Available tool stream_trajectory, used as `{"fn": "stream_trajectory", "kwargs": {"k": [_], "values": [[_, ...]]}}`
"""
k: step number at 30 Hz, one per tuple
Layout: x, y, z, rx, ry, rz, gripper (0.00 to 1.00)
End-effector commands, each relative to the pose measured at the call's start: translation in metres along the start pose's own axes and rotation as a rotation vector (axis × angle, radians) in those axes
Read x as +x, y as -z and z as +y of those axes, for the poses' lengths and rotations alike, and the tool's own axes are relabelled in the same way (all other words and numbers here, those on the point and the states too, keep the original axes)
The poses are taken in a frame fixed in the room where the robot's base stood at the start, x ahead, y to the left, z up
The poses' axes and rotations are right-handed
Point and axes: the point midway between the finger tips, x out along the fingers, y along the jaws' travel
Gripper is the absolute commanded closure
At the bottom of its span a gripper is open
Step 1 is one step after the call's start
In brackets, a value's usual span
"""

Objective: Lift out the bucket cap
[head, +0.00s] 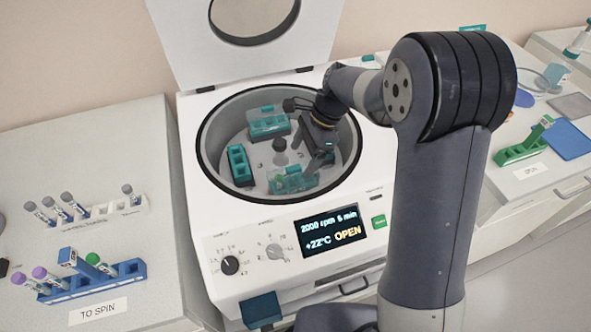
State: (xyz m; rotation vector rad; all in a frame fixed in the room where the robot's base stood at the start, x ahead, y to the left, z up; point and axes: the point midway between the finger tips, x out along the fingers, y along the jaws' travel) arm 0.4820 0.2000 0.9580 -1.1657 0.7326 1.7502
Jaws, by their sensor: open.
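The centrifuge (215,225) stands open, its lid (180,45) raised at the back. Teal buckets sit in its round bowl: one at the back (268,122), one at the left (240,165) and one at the front (293,181). A clear cap seems to cover the front bucket, but its edges are too small to tell. The left bucket looks uncapped, with dark open slots. My gripper (314,170) is inside the bowl, open, pointing down just above the right end of the front bucket. I cannot tell whether its fingers touch the cap. My arm hides the bowl's right side.
The bowl rim (204,180) surrounds my gripper. A blue tube rack (130,270) and a white rack (125,208) with tubes stand left. A green rack (520,150) stands right. A dark blue block (262,308) is at the front.

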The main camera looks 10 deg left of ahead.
Motion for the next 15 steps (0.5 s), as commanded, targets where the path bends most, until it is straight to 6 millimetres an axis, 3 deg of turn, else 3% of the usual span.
{"fn": "stream_trajectory", "kwargs": {"k": [4,11,15], "values": [[0.025,0.000,0.001,-0.002,-0.005,0.000,0.22],[0.042,0.000,0.001,-0.002,-0.002,0.001,0.22],[0.062,-0.001,0.002,-0.001,-0.005,0.001,0.22]]}}
